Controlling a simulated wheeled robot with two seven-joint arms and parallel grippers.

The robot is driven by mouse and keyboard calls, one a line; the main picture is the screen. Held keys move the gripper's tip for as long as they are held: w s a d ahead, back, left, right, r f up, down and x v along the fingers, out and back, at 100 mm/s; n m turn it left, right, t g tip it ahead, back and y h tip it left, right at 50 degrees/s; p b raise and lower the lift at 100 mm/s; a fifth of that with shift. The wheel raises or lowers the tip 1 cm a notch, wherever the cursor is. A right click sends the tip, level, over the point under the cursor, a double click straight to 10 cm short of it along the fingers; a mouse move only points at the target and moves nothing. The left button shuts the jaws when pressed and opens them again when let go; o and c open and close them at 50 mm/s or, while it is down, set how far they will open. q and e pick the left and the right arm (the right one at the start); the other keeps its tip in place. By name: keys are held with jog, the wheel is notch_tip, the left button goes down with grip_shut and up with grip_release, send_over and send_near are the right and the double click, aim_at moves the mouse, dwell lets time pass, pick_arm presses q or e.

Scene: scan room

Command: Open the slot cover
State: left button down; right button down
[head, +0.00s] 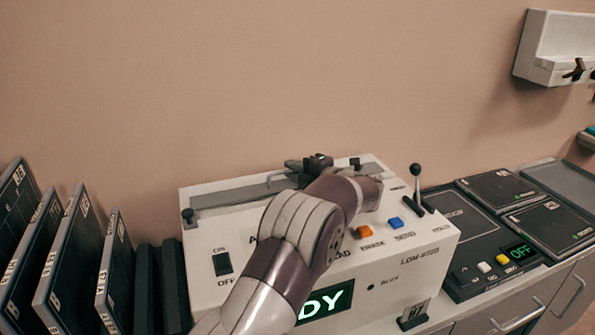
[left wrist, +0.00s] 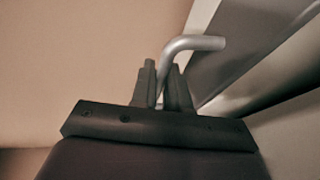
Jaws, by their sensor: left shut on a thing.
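The slot cover (head: 232,194) is a long grey strip on top of the cream machine (head: 210,237). It looks closed, though my arm hides part of it. A bent metal handle (head: 277,177) rises from it, and the handle shows larger in the left wrist view (left wrist: 193,43). My left gripper (head: 294,165) is at the handle. In the left wrist view its two dark fingers (left wrist: 163,84) are shut around one leg of the handle, with the bend standing out above them. My right gripper is in neither view.
Dark upright cassettes (head: 66,255) stand left of the machine. A black lever (head: 416,185), an orange button (head: 364,231) and a blue button (head: 395,222) are on its right. A dark panel (head: 470,238) with flat plates lies further right. The wall is close behind.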

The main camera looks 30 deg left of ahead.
pick_arm(q)
jog(key=c, duration=1.5)
grip_release()
jog(key=v, duration=1.2)
jog(key=shift+s+d, duration=0.1)
jog(key=shift+d, duration=0.3)
